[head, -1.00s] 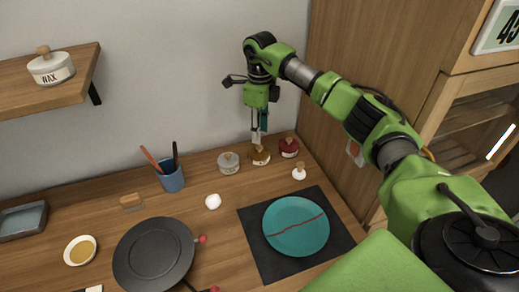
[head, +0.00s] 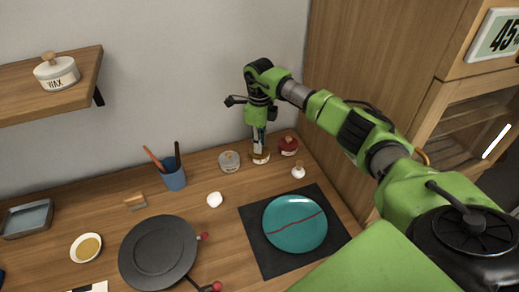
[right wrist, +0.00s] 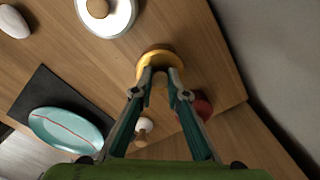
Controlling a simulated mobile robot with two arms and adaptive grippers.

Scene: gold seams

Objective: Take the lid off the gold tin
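The gold tin (head: 261,158) stands at the back of the counter between a grey tin and a red one. Its gold lid (right wrist: 158,55) shows under my right fingertips in the right wrist view. My right gripper (head: 260,147) points down over the tin. In the right wrist view its two fingertips (right wrist: 160,76) are at the near side of the lid's top, with a small gap between them. The lid's knob is hidden by the fingers, and I cannot tell if they press on it. The lid looks seated on the tin. My left gripper is not in view.
The grey tin (head: 229,161) and red tin (head: 288,146) stand close on either side. A teal plate (head: 295,223) lies on a dark mat (head: 262,255). A blue pen cup (head: 174,177) stands further left.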

